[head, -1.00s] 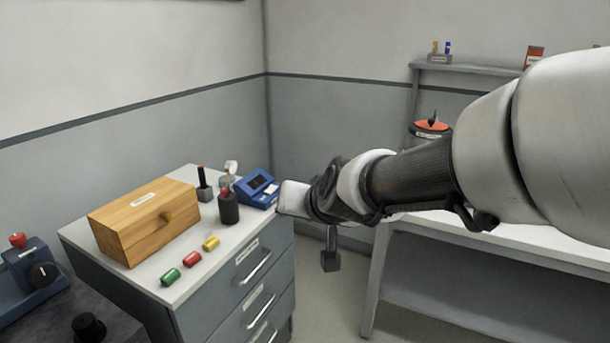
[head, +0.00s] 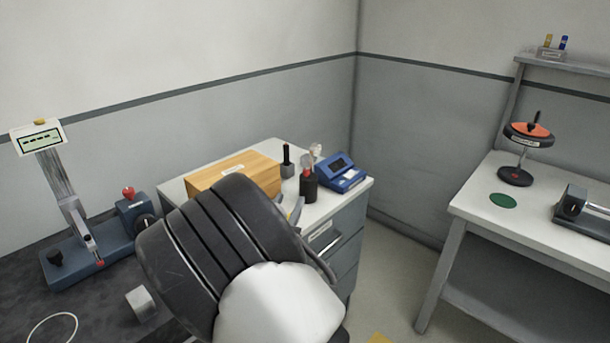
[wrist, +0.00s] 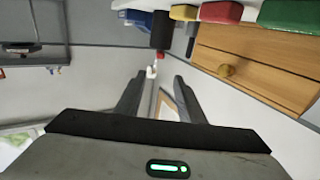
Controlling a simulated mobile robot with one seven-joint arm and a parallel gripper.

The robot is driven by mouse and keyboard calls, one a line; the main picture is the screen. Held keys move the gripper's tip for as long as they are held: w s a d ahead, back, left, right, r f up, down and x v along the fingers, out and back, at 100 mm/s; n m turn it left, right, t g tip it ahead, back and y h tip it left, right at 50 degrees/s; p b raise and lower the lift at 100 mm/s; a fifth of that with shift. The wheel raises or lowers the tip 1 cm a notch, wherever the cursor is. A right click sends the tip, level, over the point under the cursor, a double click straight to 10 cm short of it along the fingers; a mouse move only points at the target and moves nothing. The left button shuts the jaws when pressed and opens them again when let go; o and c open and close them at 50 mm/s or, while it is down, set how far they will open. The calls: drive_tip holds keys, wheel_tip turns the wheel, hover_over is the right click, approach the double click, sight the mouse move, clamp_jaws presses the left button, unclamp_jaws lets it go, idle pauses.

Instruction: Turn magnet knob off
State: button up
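No label in view names the magnet knob. A black round knob (head: 145,221) sits on the side of a blue block (head: 129,203) with a red ball on top, at the left in the head view, partly hidden by my arm. Another black knob (head: 54,258) stands on the front corner of the blue base (head: 100,250), which carries a tilted post with a digital display (head: 40,138). My gripper (wrist: 157,100) is open and empty in the wrist view, its two fingers apart. In the head view my own arm hides most of it.
A wooden box (head: 214,177), black holders and a blue device (head: 341,172) stand on a drawer cabinet (head: 345,210). A right-hand bench (head: 480,200) holds an orange-topped stand (head: 527,134). Open floor lies between.

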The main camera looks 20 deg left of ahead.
sight(306, 172)
drive_tip(key=w, duration=0.5)
drive_tip(key=w+a, duration=0.1)
drive_tip(key=w, duration=0.4)
drive_tip(key=w+b, duration=0.1)
drive_tip(key=w, duration=0.3)
drive_tip(key=shift+w+a, duration=0.2)
drive_tip(key=shift+w, duration=0.2)
clamp_jaws()
